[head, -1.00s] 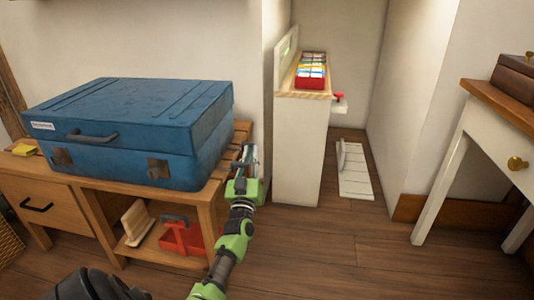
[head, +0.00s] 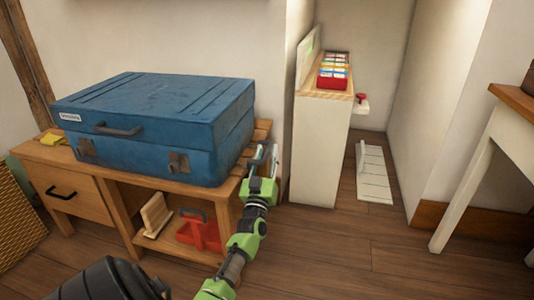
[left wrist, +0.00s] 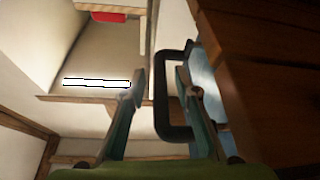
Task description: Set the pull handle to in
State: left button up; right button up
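A dark U-shaped pull handle (left wrist: 161,95) shows in the left wrist view. It stands out from a pale metal plate (left wrist: 207,85) beside dark wood. My left gripper (head: 264,156) is at the right end of the wooden bench (head: 118,212) in the head view. In the left wrist view its fingers (left wrist: 162,82) are apart, with the handle's bar between them. The right finger reaches inside the loop and the left finger is outside. I cannot tell whether either finger touches the bar. In the head view the gripper mostly hides the handle. My right gripper is not in view.
A blue suitcase (head: 155,120) lies on the bench. A red caddy (head: 198,230) and a wooden rack (head: 156,215) sit on its lower shelf. A narrow white cabinet (head: 320,150) stands to the right of my gripper. The floor (head: 360,255) in front is clear.

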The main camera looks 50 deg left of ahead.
pick_arm(q)
jog(key=v, duration=1.1)
jog(key=shift+s, duration=0.25)
jog(key=shift+d, duration=0.1)
